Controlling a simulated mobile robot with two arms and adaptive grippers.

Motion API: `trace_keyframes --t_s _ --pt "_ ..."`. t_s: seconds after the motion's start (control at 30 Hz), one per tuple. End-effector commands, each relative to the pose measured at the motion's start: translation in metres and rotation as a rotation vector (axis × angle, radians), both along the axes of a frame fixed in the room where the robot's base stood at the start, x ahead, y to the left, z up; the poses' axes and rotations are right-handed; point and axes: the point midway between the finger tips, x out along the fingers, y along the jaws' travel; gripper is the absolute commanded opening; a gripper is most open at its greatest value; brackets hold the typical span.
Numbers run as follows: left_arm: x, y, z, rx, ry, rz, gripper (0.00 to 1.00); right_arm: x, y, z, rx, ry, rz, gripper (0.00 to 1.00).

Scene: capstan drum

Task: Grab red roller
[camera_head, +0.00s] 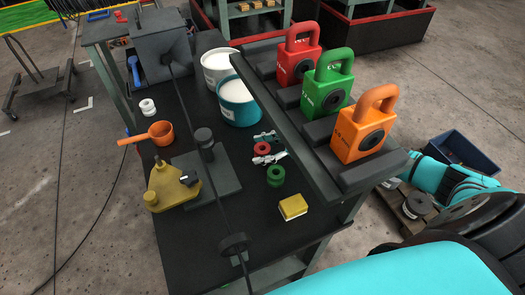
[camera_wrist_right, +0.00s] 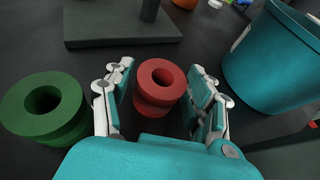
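The red roller (camera_head: 262,148) stands on the dark table; in the right wrist view (camera_wrist_right: 159,88) it is a short ring with a hole in its top. My right gripper (camera_head: 267,149) is open around it. In the right wrist view my right gripper (camera_wrist_right: 162,92) has one finger on each side of the roller, with small dark gaps between. My left gripper is not in view.
A green roller (camera_head: 276,176) stands close beside my gripper (camera_wrist_right: 43,105). A teal bucket (camera_head: 238,103) is on the other side. A yellow-topped block (camera_head: 293,207) lies nearer. A raised shelf (camera_head: 290,130) with weights (camera_head: 362,130) overhangs the right side. A dark plate (camera_head: 215,180) lies left.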

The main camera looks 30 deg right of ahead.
Motion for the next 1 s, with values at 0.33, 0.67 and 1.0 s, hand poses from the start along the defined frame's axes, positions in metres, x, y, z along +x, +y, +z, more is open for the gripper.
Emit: trace_keyframes --t_s 0.33,0.67,1.0 --pt "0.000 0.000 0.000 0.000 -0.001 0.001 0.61 0.000 0.000 0.000 0.000 0.000 0.000 0.08" --pt "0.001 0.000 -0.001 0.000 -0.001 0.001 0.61 0.000 0.000 0.002 0.000 -0.001 0.000 0.06" --pt "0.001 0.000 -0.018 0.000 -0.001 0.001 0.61 0.000 -0.001 0.034 -0.004 -0.005 0.003 0.05"
